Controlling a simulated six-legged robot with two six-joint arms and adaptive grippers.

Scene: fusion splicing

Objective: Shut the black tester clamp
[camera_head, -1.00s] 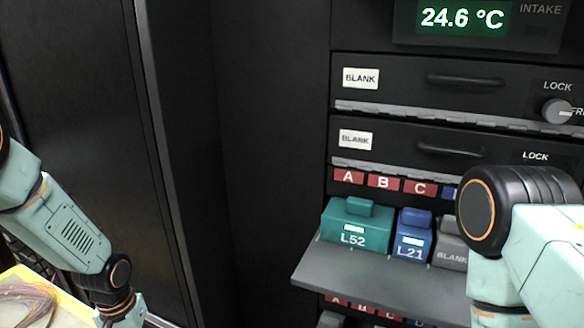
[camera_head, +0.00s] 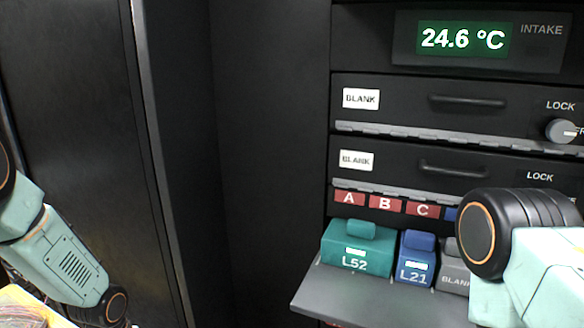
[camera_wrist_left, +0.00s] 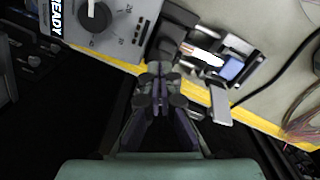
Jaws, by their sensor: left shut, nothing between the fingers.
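In the left wrist view my left gripper (camera_wrist_left: 160,75) is shut and empty. It is at the yellow front edge of the bench. Just beyond its fingertips is a black part (camera_wrist_left: 172,32), apparently the tester clamp, beside a small device with a blue patch (camera_wrist_left: 231,68). I cannot tell whether the clamp is open or shut, or whether the fingers touch it. A grey tester box (camera_wrist_left: 118,22) with a black knob and a "READY" label stands to the left. The head view shows my left arm but not its gripper; my right gripper is out of view.
A grey flat lever or plate (camera_wrist_left: 220,106) juts over the yellow edge, right of the gripper. A black cable and a wire bundle (camera_wrist_left: 302,120) lie further right. In the head view a pulled-out shelf (camera_head: 350,292) holds a green L52 box (camera_head: 357,250) and blue L21 box (camera_head: 415,262).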

